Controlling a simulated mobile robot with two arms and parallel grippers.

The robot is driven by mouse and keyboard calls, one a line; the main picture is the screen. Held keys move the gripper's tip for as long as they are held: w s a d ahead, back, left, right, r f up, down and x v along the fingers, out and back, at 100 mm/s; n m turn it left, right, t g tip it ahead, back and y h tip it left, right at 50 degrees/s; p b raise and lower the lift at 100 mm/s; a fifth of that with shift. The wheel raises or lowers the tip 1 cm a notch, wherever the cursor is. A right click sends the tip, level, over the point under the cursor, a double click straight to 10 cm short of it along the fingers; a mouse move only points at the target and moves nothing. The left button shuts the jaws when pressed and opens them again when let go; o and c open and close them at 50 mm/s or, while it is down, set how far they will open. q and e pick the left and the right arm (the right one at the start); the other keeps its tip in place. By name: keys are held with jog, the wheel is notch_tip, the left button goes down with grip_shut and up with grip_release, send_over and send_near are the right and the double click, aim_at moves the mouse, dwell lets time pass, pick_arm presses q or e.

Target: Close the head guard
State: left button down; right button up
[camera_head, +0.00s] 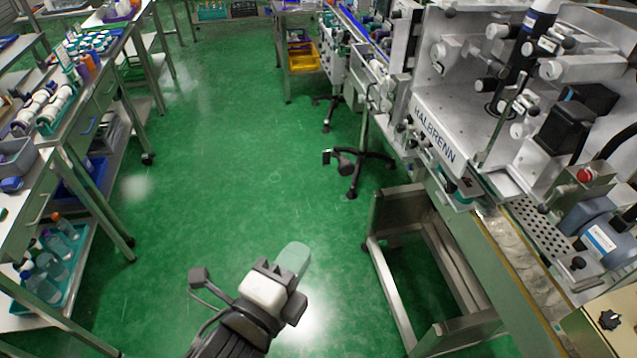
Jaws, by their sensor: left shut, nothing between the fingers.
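The sleeve applicator (434,134), a silver-grey machine lettered HALBRENN, stands at the upper right. A slanted bar with dark knobs (503,122) rises at its front beside the black column (526,50). I cannot tell whether this bar belongs to the head guard, and no guard panel stands out clearly. My left gripper (292,260) is at the bottom centre, over the green floor, shut and empty. It is well to the left of the machine and apart from it. My right gripper is out of view.
A steel frame (392,290) stands on the floor between my left gripper and the machine. A red button (584,175) sits on a box at the right. Benches with bottles (60,250) line the left side.

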pick_arm(q)
jog(key=x, duration=0.3)
jog(key=b, duration=0.2)
send_near(330, 184)
jog(key=x, duration=0.3)
jog(key=d+x, duration=0.1)
jog(key=x, duration=0.1)
jog(key=shift+w+d, duration=0.1)
jog(key=shift+w, duration=0.05)
jog(key=shift+w+a, duration=0.25)
jog(key=shift+w, duration=0.35)
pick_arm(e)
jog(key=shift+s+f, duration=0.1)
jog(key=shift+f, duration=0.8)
pick_arm(q)
jog(key=shift+w, duration=0.1)
